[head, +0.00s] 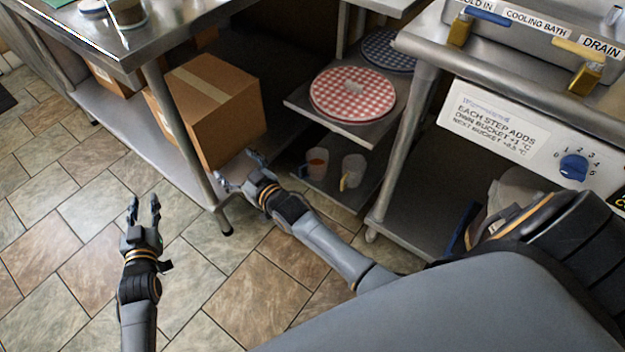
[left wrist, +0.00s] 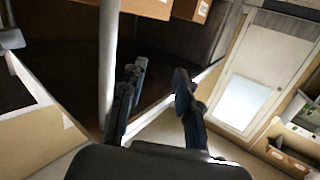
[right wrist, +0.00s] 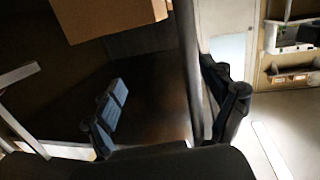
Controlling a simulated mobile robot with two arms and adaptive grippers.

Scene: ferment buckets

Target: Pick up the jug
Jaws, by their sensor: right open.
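Two small vessels stand on the low shelf under the counter in the head view: a clear one with reddish-brown contents (head: 317,164) and a pale one with a yellow handle (head: 353,170). I cannot tell for sure which is the jug. My right gripper (head: 240,172) is open and empty, left of both vessels, near the cardboard box and a table leg. In the right wrist view its fingers (right wrist: 170,85) are spread, and no vessel shows. My left gripper (head: 143,205) is open and empty above the floor, further left. Its fingers (left wrist: 158,78) are apart in the left wrist view.
A cardboard box (head: 222,110) sits on the left table's undershelf. A metal table leg (head: 185,150) stands between my grippers. Checkered round items (head: 352,95) lie on a shelf above the vessels. The cooling bath panel (head: 500,120) is at right. The tiled floor (head: 60,240) at left is clear.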

